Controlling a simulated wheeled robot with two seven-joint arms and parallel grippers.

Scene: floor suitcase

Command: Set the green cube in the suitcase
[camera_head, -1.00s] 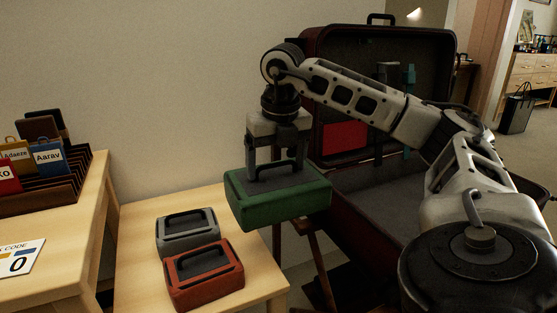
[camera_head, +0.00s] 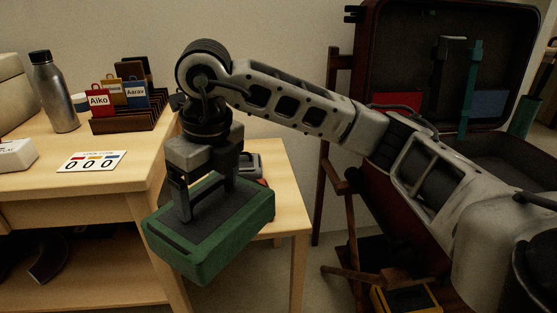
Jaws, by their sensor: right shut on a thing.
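The green cube (camera_head: 222,243) looks like a flat green case with a dark grey top. My right gripper (camera_head: 208,203) is shut on its handle and holds it in the air, slightly tilted, in front of the small table. The open suitcase (camera_head: 480,148) is dark red-brown with a dark lining, at the right on a wooden stand, its lid raised at the back. My right arm crosses in front of part of it. The cube is well to the left of the suitcase and apart from it. My left gripper is out of view.
The small wooden table (camera_head: 288,215) behind the cube holds a grey case (camera_head: 251,163), mostly hidden. At the left, a desk (camera_head: 120,196) carries a metal bottle (camera_head: 54,92), a tag rack (camera_head: 128,120) and a number card (camera_head: 92,162). A yellow-edged box (camera_head: 405,298) lies below the suitcase.

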